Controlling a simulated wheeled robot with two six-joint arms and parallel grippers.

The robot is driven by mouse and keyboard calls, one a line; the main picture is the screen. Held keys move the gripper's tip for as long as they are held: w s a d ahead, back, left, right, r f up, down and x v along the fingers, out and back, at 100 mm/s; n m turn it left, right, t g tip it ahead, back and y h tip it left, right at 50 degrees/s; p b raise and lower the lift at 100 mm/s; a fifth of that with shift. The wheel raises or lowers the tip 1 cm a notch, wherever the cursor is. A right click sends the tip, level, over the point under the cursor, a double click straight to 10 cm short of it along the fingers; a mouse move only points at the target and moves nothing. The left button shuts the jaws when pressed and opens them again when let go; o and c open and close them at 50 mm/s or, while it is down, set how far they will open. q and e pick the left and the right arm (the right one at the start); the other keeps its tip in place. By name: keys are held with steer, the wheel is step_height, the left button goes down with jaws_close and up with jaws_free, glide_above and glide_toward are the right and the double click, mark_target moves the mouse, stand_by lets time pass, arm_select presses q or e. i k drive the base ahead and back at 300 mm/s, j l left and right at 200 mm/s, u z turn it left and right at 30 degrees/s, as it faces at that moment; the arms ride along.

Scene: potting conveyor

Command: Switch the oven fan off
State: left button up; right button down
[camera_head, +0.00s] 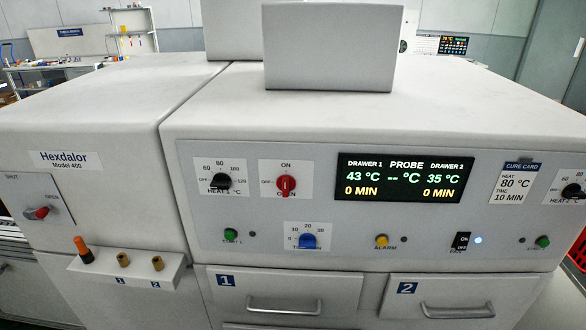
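The oven's fan switch (461,241) is a small black rocker on the front panel, marked ON at the top and OFF at the bottom, with a FAN label under it. Which way the rocker is tipped is too small to tell. A lamp (478,240) right beside it glows bluish white. The grey oven (330,130) fills most of the view. Neither of my grippers is in view.
The panel also has a red oven knob (286,184), a blue timer knob (308,241), a yellow alarm button (382,240), green buttons and a display (404,179). Drawer handles (458,311) stick out below. A small ledge (133,270) holds plugs at left.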

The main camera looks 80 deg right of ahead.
mark_target(463, 241)
steer(key=z, duration=3.4)
